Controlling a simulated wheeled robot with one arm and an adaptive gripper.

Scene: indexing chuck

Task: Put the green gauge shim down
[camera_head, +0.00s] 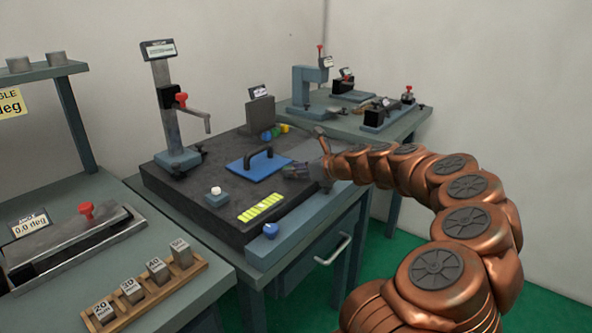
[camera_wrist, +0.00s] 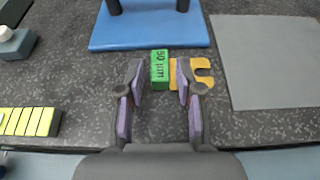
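In the wrist view a green block marked "50 µm" (camera_wrist: 160,69), which I take for the green gauge shim, is at the dark speckled plate (camera_wrist: 80,85). A brass-yellow forked piece (camera_wrist: 203,72) adjoins its right side; I cannot tell whether they are one part. My gripper (camera_wrist: 160,82) has its fingertips on both sides of the green block, with gaps showing, so it looks open. The right finger covers part of the forked piece. In the head view my gripper (camera_head: 298,171) is low over the plate's right side, and the shim there is hidden.
A blue pad with a black handle (camera_head: 256,166) lies left of my gripper. Blue, green and yellow pieces (camera_head: 275,132) sit behind it. A yellow strip (camera_head: 262,207) and a blue knob (camera_head: 270,230) are nearer the front. A height stand (camera_head: 168,110) rises at the back left.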

